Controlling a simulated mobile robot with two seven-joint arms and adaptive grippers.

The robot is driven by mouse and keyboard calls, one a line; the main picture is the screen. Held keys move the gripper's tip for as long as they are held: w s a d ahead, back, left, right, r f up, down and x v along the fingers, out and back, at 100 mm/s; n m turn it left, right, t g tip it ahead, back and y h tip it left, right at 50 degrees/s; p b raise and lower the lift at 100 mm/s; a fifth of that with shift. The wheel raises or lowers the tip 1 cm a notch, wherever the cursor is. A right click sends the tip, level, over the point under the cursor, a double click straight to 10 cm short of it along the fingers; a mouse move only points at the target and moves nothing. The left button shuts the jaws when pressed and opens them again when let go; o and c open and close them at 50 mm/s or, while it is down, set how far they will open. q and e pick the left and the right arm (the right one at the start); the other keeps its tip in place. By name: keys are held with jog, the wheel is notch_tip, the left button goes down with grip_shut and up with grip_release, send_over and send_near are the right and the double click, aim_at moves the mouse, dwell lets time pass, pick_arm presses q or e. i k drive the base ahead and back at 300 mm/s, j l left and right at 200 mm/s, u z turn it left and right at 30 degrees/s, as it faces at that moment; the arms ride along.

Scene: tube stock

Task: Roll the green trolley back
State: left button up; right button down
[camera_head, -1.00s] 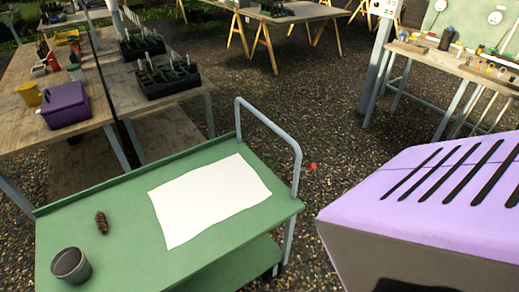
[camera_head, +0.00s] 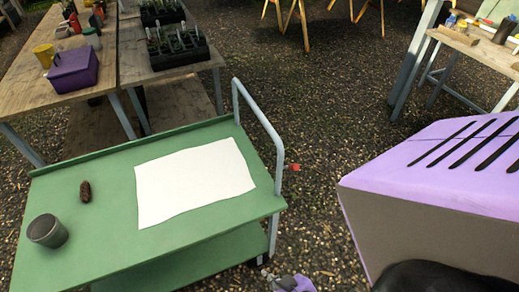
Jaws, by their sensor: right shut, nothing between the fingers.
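The green trolley (camera_head: 110,222) stands across the left and middle of the head view, with a flat top and a lower shelf (camera_head: 215,255). Its pale grey hoop handle (camera_head: 260,115) rises at the right end. A white sheet (camera_head: 195,180), a brown cone-like object (camera_head: 85,191) and a dark grey pot (camera_head: 48,231) are on its top. A small red piece (camera_head: 295,167) shows beside the handle's near post. My right gripper (camera_head: 290,284) shows only partly at the bottom edge, shut and empty, low and apart from the handle. My left gripper is out of view.
Wooden benches (camera_head: 95,65) with a purple box (camera_head: 73,69) and black plant trays (camera_head: 177,47) stand behind the trolley. Another bench (camera_head: 482,50) stands at the upper right. Open gravel (camera_head: 330,110) lies right of the handle.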

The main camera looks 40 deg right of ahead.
aim_at(105, 248)
jog(key=k+l, duration=0.1)
jog(key=l, duration=0.45)
jog(key=k+l, duration=0.1)
jog(key=l, duration=0.95)
jog(key=k+l, duration=0.15)
jog(key=l, duration=0.35)
jog(key=k+l, duration=0.15)
jog(key=k, duration=0.2)
jog(key=k+l, duration=0.15)
jog(key=k, duration=0.2)
jog(key=i+j, duration=0.2)
jog(key=i, duration=0.2)
jog(key=i+j, duration=0.15)
jog(key=i, duration=0.3)
jog(key=i+j+u, duration=0.1)
jog(key=i, duration=0.3)
jog(key=j, duration=0.1)
